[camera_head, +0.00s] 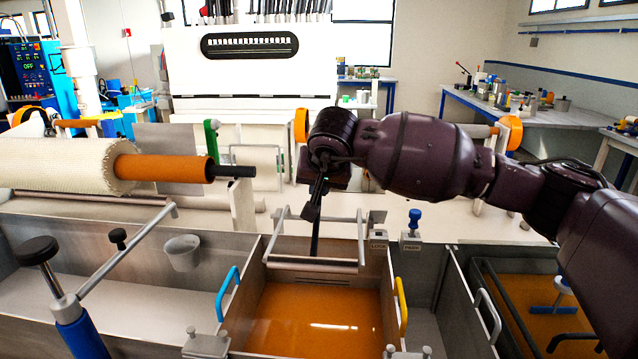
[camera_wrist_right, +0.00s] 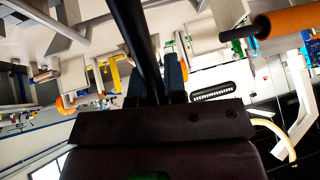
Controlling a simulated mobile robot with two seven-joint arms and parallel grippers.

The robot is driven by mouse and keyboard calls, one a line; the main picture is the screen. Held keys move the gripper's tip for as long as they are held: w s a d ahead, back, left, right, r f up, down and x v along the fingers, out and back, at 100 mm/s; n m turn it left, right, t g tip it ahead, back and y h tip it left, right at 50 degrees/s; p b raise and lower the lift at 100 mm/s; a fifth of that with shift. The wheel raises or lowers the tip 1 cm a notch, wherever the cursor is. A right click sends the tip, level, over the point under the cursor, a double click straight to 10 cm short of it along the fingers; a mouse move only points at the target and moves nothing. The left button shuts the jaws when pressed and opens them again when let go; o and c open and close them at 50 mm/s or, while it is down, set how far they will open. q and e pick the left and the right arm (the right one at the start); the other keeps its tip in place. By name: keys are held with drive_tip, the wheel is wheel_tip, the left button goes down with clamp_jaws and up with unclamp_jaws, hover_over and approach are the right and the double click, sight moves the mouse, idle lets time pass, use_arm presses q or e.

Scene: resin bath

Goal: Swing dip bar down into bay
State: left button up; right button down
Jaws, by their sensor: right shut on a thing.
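The dip bar is a pale metal frame (camera_head: 340,263) with two side arms and a cross roller, tilted over the back of the resin bay. A black rod (camera_head: 315,238) rises from it. My right gripper (camera_head: 315,205) is shut on this rod, above the bay's back edge; the rod also shows between the fingers (camera_wrist_right: 158,85) in the right wrist view. The bay (camera_head: 262,290) holds amber resin (camera_head: 320,318), and the cross roller is above the resin's far edge. My left gripper is in neither view.
Blue (camera_head: 228,294) and yellow (camera_head: 402,305) handles stand on the bay's sides. A blue knob (camera_head: 414,216) stands right of the frame. A cream fabric roll (camera_head: 60,168) on an orange core (camera_head: 165,168) lies at left. A black-knobbed lever (camera_head: 65,310) is front left.

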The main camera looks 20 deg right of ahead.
sight(319, 201)
drive_tip(key=shift+s+a+f+t+h+b, duration=0.15)
drive_tip(key=shift+s+a+f+t+b, duration=0.1)
drive_tip(key=shift+s+f+t+b, duration=0.3)
drive_tip(key=shift+s+a+f+t+h+b, duration=0.2)
drive_tip(key=shift+s+f+t+b, duration=0.25)
drive_tip(key=shift+f+b, duration=0.15)
drive_tip(key=shift+s+a+f+t, duration=0.1)
drive_tip(key=shift+s+f+t, duration=0.1)
drive_tip(key=shift+s+t, duration=0.1)
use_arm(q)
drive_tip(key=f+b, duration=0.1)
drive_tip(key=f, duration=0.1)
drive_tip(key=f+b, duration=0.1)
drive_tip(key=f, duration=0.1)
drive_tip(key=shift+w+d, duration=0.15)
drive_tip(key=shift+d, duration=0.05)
use_arm(e)
drive_tip(key=shift+s+a+f+n+t+h, duration=0.25)
drive_tip(key=shift+s+a+f+n+t, duration=0.05)
drive_tip(key=shift+s+f+t, duration=0.35)
drive_tip(key=shift+r, duration=0.1)
drive_tip(key=c, duration=1.2)
unclamp_jaws()
drive_tip(key=shift+o, duration=0.2)
drive_tip(key=shift+s, duration=0.1)
